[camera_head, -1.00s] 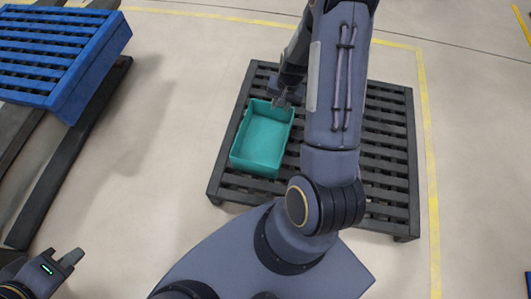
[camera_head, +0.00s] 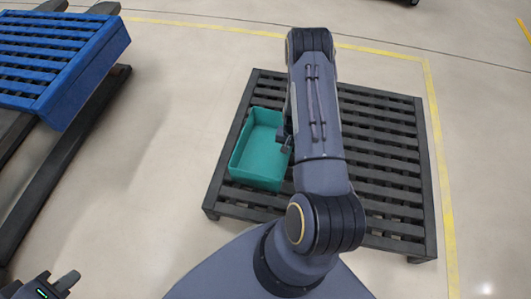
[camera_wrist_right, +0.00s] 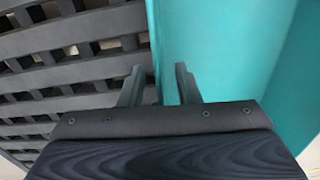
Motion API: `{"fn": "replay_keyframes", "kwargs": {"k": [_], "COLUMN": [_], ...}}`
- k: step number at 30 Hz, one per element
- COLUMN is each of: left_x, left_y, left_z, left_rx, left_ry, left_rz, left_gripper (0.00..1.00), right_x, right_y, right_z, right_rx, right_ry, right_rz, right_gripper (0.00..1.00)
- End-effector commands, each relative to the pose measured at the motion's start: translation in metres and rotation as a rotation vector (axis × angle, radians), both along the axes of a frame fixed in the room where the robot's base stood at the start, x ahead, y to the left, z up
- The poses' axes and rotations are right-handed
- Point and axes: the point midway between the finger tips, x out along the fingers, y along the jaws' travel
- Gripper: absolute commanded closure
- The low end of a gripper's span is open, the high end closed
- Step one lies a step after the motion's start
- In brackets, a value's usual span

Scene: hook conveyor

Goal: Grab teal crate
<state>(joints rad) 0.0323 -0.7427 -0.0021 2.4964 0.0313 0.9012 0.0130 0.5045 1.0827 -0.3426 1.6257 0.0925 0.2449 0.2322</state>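The teal crate (camera_head: 260,152) is an open, empty-looking box on the left part of a dark slatted pallet (camera_head: 385,165). My right gripper (camera_head: 285,141) is at the crate's right wall, partly hidden by my right arm. In the right wrist view, the two fingers of my right gripper (camera_wrist_right: 160,86) are apart. One finger is over the pallet side and one over the inside of the crate (camera_wrist_right: 215,45), with the wall's edge between them. My left gripper (camera_head: 55,284) is at the bottom left corner, open and empty, far from the crate.
A blue slatted pallet (camera_head: 60,55) rests on dark forks at the upper left. Bare floor lies between it and the dark pallet. A yellow floor line (camera_head: 440,160) runs along the right and back.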

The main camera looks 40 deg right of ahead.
Motion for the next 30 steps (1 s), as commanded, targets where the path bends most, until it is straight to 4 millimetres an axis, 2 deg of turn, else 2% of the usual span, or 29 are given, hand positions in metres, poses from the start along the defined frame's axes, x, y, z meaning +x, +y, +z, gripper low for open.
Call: {"fn": "replay_keyframes", "kwargs": {"k": [6, 13, 14, 30], "left_x": [0.0001, 0.0000, 0.0000, 0.0000], "left_y": [0.0000, 0.0000, 0.0000, 0.0000], "left_z": [-0.0004, -0.0005, -0.0005, -0.0005], "left_rx": [0.000, 0.000, 0.000, 0.000], "left_ry": [0.000, 0.000, 0.000, 0.000], "left_rz": [0.000, 0.000, 0.000, 0.000], "left_gripper": [1.00, 1.00, 1.00, 1.00], "right_x": [0.0004, 0.0004, 0.0004, 0.0005], "right_y": [-0.0001, 0.0001, 0.0001, 0.0003], "right_z": [-0.0018, -0.0017, -0.0017, -0.0016], "right_rx": [0.000, 0.001, 0.001, 0.001], "right_ry": [-0.001, -0.001, -0.001, -0.001], "right_rz": [0.000, 0.000, 0.000, 0.000], "right_gripper": [0.70, 0.99, 1.00, 1.00]}}
